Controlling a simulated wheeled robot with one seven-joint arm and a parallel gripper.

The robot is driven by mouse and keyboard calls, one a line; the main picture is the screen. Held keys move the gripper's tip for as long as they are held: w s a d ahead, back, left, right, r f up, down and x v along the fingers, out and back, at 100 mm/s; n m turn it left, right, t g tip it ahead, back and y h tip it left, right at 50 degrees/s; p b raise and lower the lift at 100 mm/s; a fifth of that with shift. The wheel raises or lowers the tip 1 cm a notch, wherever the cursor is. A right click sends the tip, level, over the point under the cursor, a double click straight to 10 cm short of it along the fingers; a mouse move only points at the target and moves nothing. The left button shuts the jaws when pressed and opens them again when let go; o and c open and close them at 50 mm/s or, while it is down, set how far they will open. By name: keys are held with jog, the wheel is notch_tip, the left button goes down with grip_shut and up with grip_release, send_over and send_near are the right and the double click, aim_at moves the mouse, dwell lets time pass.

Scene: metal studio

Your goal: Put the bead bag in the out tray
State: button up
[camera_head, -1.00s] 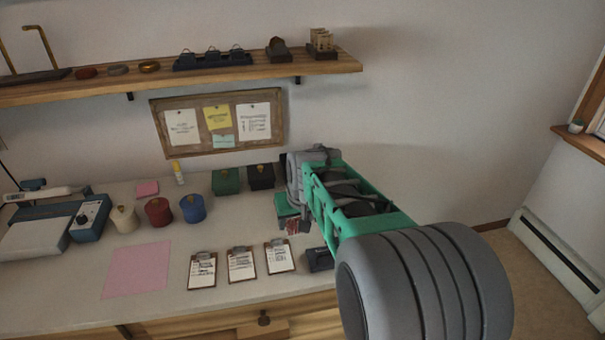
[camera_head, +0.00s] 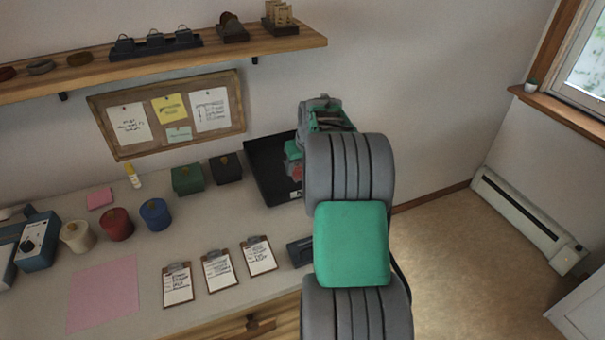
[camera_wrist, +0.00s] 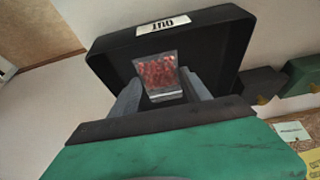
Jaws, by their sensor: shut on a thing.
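The bead bag (camera_wrist: 158,74) is a small clear bag of red beads, held between the grey fingers of my gripper (camera_wrist: 160,90). In the head view it is a small reddish patch (camera_head: 297,172), partly hidden by my arm. My gripper (camera_head: 294,158) is shut on the bag. The out tray (camera_wrist: 112,50) is black and shallow, with a white label that reads OUT upside down in the wrist view. In the head view the tray (camera_head: 266,160) stands at the bench's right end. The bag appears over the tray; its height above the floor of the tray is unclear.
Dark and green boxes (camera_head: 187,179) stand left of the tray. Several clipboards (camera_head: 218,270) lie in front, and a dark object (camera_head: 299,250) sits near the bench's right edge. A shelf (camera_head: 180,56) and a pinboard (camera_head: 165,112) are on the wall behind.

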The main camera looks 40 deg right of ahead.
aim_at(303, 183)
jog(key=f, duration=0.1)
jog(key=d+f, duration=0.1)
jog(key=f, duration=0.1)
jog(key=shift+w+d+f, duration=0.1)
jog(key=shift+f, duration=0.55)
jog(key=shift+f, duration=0.1)
jog(key=shift+f, duration=0.15)
jog(key=o, duration=1.5)
